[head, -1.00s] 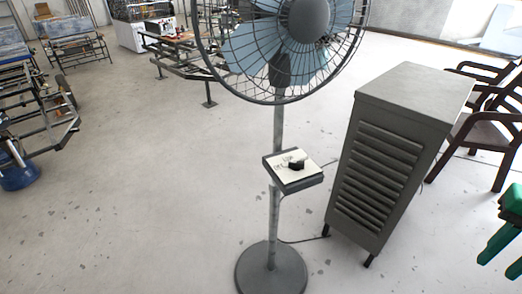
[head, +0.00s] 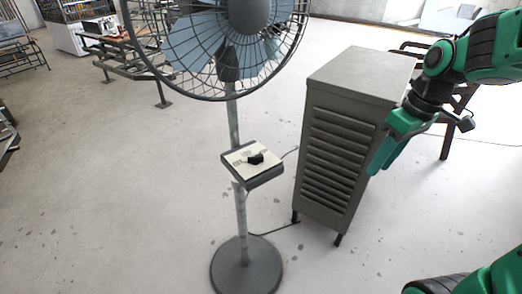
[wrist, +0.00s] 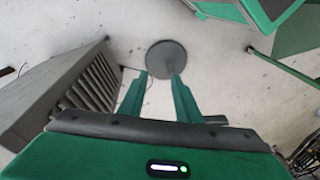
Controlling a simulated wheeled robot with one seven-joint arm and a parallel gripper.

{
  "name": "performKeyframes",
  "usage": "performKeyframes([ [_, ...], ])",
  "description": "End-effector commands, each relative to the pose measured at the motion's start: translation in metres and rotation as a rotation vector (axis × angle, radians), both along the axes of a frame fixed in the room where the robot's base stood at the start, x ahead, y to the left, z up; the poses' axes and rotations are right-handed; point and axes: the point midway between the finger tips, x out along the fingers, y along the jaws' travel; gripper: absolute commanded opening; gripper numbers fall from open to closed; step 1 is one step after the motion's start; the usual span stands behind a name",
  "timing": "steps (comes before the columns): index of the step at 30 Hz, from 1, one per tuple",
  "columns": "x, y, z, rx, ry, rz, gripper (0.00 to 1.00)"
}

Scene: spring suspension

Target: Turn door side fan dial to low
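The pedestal fan (head: 240,120) stands upright at the left of centre in the head view. Its control box (head: 253,164) is fixed on the pole, with a pale top plate and a black dial (head: 256,158). The labels on the plate are too small to read. My green gripper (head: 379,168) is in front of the grey cabinet, right of the control box and well apart from it. In the wrist view my gripper's two fingers (wrist: 160,88) are spread with nothing between them. The fan's round base (wrist: 167,58) shows beyond the fingertips.
A grey louvred cabinet (head: 345,140) stands right of the fan; it also fills the left of the wrist view (wrist: 75,90). A cable runs on the floor between them. Dark chairs are behind my arm. Open floor (head: 110,190) lies left of the fan.

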Motion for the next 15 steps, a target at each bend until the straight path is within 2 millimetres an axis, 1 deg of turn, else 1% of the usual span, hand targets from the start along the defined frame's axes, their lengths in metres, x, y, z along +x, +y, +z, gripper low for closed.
performKeyframes([
  [1,0.022,0.018,-0.003,0.017,-0.02,0.14,0.3],
  [2,0.034,0.029,-0.003,0.029,-0.038,0.229,0.3],
  [3,0.049,0.045,-0.005,0.045,-0.061,0.343,0.3],
  [5,0.069,0.068,-0.007,0.069,-0.095,0.507,0.3],
  [6,0.08,0.083,-0.009,0.085,-0.119,0.609,0.3],
  [9,0.101,0.116,-0.014,0.119,-0.171,0.822,0.3],
  [12,0.113,0.14,-0.018,0.145,-0.211,0.974,0.3],
  [15,0.119,0.154,-0.02,0.161,-0.236,1.063,0.3],
])
